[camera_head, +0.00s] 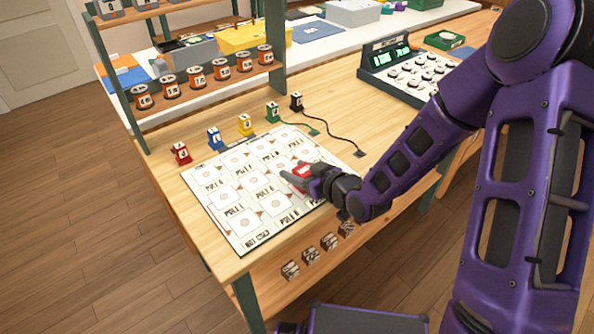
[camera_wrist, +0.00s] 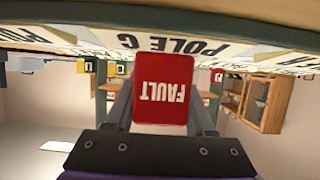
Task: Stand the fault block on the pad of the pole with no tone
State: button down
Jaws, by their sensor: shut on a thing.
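The red fault block (camera_head: 303,171) is between the fingers of my gripper (camera_head: 298,179), over the right part of the white pole board (camera_head: 222,230). In the wrist view the block (camera_wrist: 162,88) shows its white word FAULT upside down, held between the two fingers (camera_wrist: 162,100). The board (camera_wrist: 190,47) lies close to the block there, with POLE C readable. I cannot tell whether the block touches the board. The board has several pole pads with printed labels; my gripper and arm hide some on the right.
Small red (camera_head: 181,153), blue (camera_head: 215,138), yellow (camera_head: 245,125), green (camera_head: 272,112) and black (camera_head: 296,102) blocks stand behind the board. Cables run from the green and black ones. A dial console (camera_head: 408,72) stands at the back right. A spool rack (camera_head: 195,78) stands behind.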

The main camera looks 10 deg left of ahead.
aim_at(309, 174)
jog(key=shift+f, duration=0.2)
jog(key=shift+c, duration=1.2)
grip_release()
jog(key=shift+r, duration=0.1)
jog(key=shift+r, duration=0.2)
jog(key=p+v, duration=0.2)
jog(key=v, duration=0.3)
jog(key=p+v, duration=0.2)
jog(key=v, duration=0.2)
jog(key=shift+s+d+r, duration=0.1)
jog(key=shift+d+r, duration=0.1)
jog(key=shift+r, duration=0.15)
jog(key=p+v, duration=0.1)
jog(key=p, duration=0.3)
jog(key=shift+s+d+p, duration=0.15)
jog(key=shift+d+p, duration=0.1)
jog(key=shift+p, duration=0.05)
jog(key=shift+s+d+p, duration=0.2)
jog(key=shift+s+p, duration=0.1)
jog(key=shift+p, duration=0.45)
